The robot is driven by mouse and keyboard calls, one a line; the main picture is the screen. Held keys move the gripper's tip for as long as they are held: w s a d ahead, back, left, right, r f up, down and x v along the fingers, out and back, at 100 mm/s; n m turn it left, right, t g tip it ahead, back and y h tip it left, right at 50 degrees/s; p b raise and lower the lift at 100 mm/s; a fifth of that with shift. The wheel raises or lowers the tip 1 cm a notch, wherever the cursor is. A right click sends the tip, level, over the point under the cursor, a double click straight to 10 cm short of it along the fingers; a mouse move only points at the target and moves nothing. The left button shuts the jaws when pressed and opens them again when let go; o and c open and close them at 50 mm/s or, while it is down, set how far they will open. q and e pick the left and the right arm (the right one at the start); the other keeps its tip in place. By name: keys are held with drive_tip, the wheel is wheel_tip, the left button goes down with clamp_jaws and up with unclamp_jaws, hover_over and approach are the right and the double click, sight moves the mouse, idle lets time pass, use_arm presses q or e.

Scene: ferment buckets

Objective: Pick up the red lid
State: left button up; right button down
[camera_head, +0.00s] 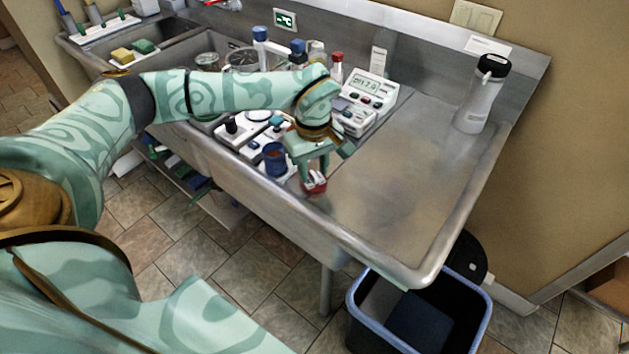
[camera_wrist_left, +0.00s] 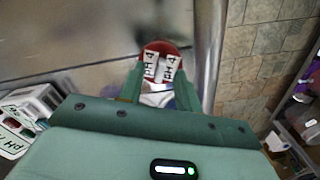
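My right gripper is in neither view.
A blue cup (camera_head: 276,160) stands left of my gripper. A white pH meter (camera_head: 368,92), several capped bottles and a black-topped dispenser (camera_head: 483,95) stand farther back. The counter's right part (camera_head: 400,185) is clear. A blue-rimmed bin (camera_head: 485,287) stands below its front edge.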

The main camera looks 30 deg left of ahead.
use_arm(q)
drive_tip(key=shift+f, duration=0.45)
clamp_jaws()
drive_tip(key=shift+r, duration=0.1)
